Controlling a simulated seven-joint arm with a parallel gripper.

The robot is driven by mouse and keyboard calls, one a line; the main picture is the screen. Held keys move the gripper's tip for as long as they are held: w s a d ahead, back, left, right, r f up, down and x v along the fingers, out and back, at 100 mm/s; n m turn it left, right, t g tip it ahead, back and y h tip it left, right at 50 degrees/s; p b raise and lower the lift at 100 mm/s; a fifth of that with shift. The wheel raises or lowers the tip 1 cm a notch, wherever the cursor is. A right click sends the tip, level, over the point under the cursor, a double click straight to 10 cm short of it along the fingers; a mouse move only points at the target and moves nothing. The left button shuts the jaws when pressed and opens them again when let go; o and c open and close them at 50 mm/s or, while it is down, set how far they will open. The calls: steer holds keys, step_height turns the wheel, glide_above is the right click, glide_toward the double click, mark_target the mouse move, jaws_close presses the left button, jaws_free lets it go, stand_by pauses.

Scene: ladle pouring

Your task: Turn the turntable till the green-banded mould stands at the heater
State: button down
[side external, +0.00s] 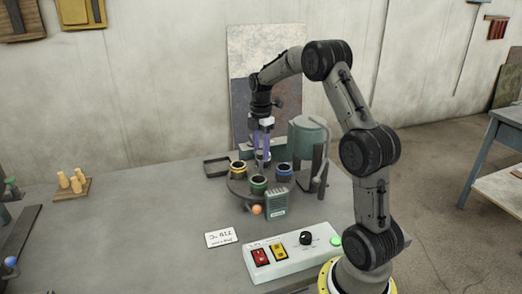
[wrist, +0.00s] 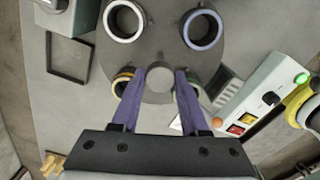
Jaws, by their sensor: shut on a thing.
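The round grey turntable (side external: 236,188) carries several ring-shaped moulds. The green-banded mould (side external: 258,185) stands at its front side in the side view, close to a small grey-green box with a vented face (side external: 277,203). I cannot tell whether that box or the green cylinder (side external: 307,138) behind is the heater. The yellow-banded mould (side external: 237,170) is at the left and the blue-banded mould (side external: 283,170) at the right. A white-rimmed mould (wrist: 123,20) shows in the wrist view. My gripper (wrist: 160,82) has its purple fingers shut on the turntable's grey central knob (wrist: 160,73).
A control box (side external: 292,255) with red and yellow switches stands in front, with a white card (side external: 221,239) left of it. An orange ball (side external: 257,210) is near the turntable's front edge. A dark tray (wrist: 67,58) lies behind. Pegs (side external: 76,181) stand at left.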

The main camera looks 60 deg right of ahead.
steer(key=shift+r+n, duration=0.1)
steer(key=shift+n, duration=2.4)
steer(key=shift+c, duration=2.1)
jaws_free()
step_height(320, 180, up, 14)
